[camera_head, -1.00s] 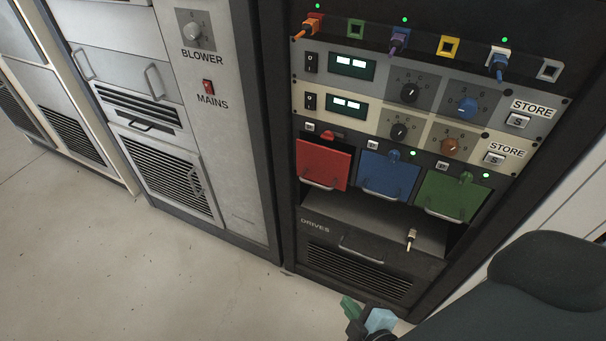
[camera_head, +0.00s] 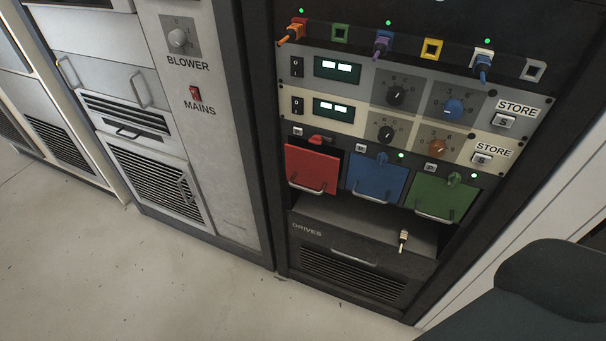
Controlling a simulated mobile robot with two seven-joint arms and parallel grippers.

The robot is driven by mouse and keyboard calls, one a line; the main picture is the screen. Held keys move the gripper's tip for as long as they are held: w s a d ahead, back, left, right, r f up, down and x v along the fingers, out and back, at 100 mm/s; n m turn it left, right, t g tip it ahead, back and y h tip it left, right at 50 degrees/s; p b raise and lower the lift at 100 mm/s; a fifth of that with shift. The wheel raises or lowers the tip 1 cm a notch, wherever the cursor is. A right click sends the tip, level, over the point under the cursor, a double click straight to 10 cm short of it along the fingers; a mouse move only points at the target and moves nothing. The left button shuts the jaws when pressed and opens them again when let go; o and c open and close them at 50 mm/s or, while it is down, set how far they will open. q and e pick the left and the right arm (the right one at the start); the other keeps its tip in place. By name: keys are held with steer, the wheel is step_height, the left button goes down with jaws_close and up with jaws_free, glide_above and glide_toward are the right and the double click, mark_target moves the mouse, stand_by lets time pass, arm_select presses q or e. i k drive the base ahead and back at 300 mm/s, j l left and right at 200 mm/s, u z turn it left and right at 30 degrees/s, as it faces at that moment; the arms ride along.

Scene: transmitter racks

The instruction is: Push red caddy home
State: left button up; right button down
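The red caddy (camera_head: 312,169) is at the left of a row of three caddies in the dark rack, with a metal handle along its lower edge. Its front stands out from the rack, and a dark gap shows along its upper right side. The red latch (camera_head: 316,140) above it lies flat, while the blue latch (camera_head: 382,158) and green latch (camera_head: 453,178) stand up. Neither of my grippers is in view. A dark rounded part of my own body fills the lower right corner.
The blue caddy (camera_head: 376,178) and green caddy (camera_head: 437,195) sit to the right, each with a lit green lamp nearby. A plug (camera_head: 403,240) rests on the shelf below, above the DRIVES panel (camera_head: 350,270). The floor (camera_head: 150,285) in front is clear.

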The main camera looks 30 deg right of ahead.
mark_target(308, 168)
steer(key=i+j+z, duration=0.15)
steer(key=z, duration=0.3)
steer(key=j+z, duration=0.4)
steer(key=i+j+z, duration=0.15)
steer(key=j, duration=0.3)
steer(key=j+z, duration=0.15)
steer(key=j, duration=0.75)
steer(key=i+j, duration=0.15)
steer(key=j, duration=0.35)
